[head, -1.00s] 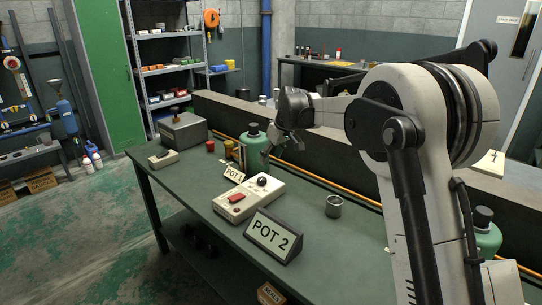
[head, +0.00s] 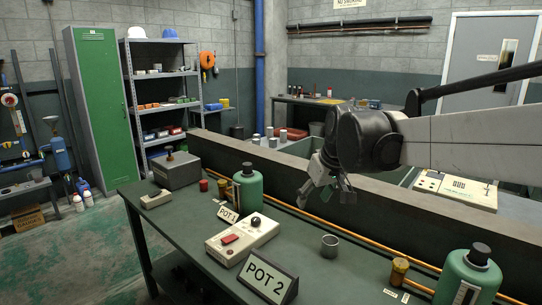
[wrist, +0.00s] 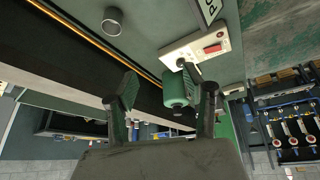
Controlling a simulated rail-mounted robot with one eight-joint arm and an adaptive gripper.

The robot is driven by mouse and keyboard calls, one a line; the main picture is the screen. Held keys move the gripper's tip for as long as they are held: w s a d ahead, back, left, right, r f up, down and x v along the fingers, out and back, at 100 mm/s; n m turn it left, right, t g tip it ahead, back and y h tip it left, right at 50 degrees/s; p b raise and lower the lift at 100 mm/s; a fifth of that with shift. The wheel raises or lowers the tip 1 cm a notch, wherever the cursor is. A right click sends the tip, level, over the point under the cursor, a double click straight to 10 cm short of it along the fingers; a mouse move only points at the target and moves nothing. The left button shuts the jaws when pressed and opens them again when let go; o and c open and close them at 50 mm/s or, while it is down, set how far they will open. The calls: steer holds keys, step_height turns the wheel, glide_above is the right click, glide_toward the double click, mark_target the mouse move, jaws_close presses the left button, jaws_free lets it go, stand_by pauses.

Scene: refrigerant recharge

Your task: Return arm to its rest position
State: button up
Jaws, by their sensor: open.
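My gripper (head: 326,190) hangs over the back edge of the green workbench in the head view, to the right of a green bottle with a black cap (head: 247,190). In the wrist view my gripper (wrist: 160,92) has its two fingers spread apart with nothing held between them. The green bottle also shows in the wrist view (wrist: 174,90), beyond the right finger. My arm reaches in from the right of the head view, above the bench.
A control box with a red switch (head: 241,238), a POT 2 sign (head: 267,278), a POT 1 sign (head: 228,214) and a grey cup (head: 329,246) stand on the bench (head: 180,238). A second green bottle (head: 466,278) is front right. A low wall (head: 285,172) runs behind.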

steer(key=s+d+f+m, duration=0.1)
steer(key=s+d+f, duration=0.2)
steer(key=s, duration=0.6)
steer(key=s+d+f+m+t+h, duration=0.1)
steer(key=s+d+f+m, duration=0.1)
steer(key=s, duration=0.7)
steer(key=s+d+f+m+t, duration=0.1)
steer(key=s+d+f, duration=0.2)
steer(key=s, duration=0.6)
steer(key=shift+d+f+m+h, duration=0.3)
steer(key=shift+d+m+h, duration=0.1)
steer(key=shift+d, duration=0.15)
